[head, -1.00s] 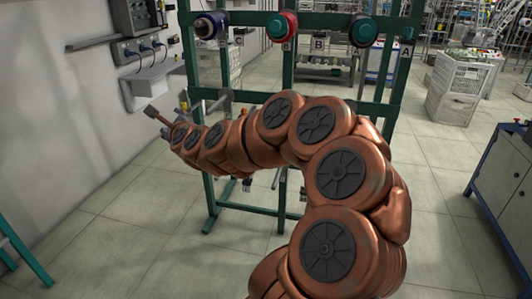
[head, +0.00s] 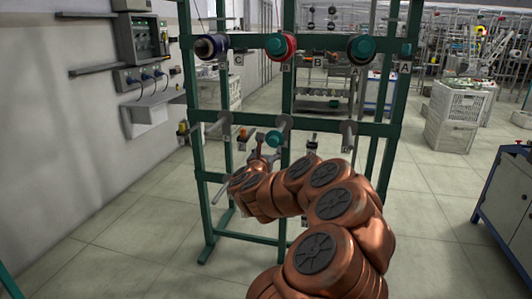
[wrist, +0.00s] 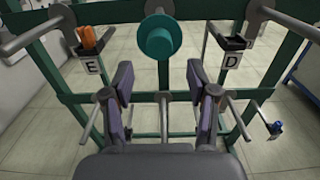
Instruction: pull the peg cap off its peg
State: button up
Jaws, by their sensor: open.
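A teal peg cap (wrist: 160,38) sits on a peg of the rack's middle row, seen nearly end-on at the top middle of the wrist view. It also shows in the head view (head: 274,139), just above and right of my gripper (head: 260,158). In the wrist view my gripper (wrist: 160,88) is open, its two purple-padded fingers apart with nothing between them. The cap lies beyond the fingertips, roughly centred between them and higher in the picture. Most of the capped peg is hidden behind the cap.
Bare pegs flank the cap, with small bins labelled E (wrist: 91,67) and D (wrist: 232,60). A blue cabinet (head: 507,195) stands right.

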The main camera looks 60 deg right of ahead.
aim_at(273, 143)
jog(key=shift+p+x, duration=0.45)
jog(key=shift+x, duration=0.55)
jog(key=shift+b+x, duration=0.4)
jog(key=shift+x, duration=0.5)
jog(key=shift+b+x, duration=0.55)
jog(key=shift+x, duration=0.85)
grip_shut()
jog(key=shift+f, duration=0.1)
jog(key=shift+b, duration=0.4)
jog(key=shift+a, duration=0.15)
